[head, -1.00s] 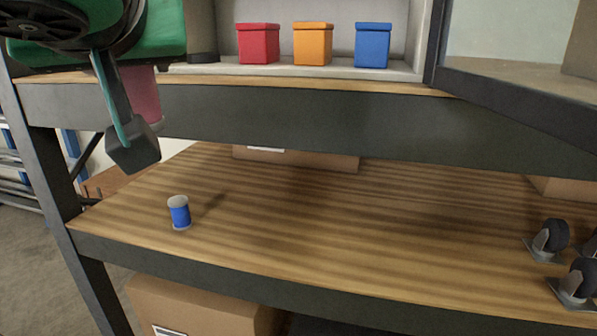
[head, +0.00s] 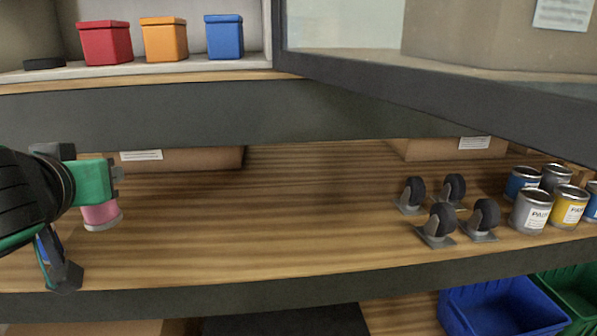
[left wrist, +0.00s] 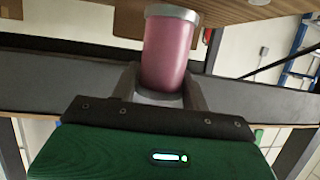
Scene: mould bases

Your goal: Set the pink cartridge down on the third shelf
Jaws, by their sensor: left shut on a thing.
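The pink cartridge (head: 101,216) is held by my left gripper (head: 92,222) at the left of the head view. It appears over the left part of the middle wooden shelf (head: 300,220); I cannot tell whether it touches the wood. In the left wrist view the cartridge (left wrist: 168,52), with a silver rim, sits between the two dark fingers of the gripper (left wrist: 162,90). The gripper hides part of it. My right gripper is not in view.
A blue spool (head: 42,248) is partly hidden behind my left gripper. Casters (head: 437,222) and paint cans (head: 530,211) stand on the right of this shelf, with cardboard boxes (head: 185,160) behind. The middle is clear. A shelf beam (head: 200,115) runs above.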

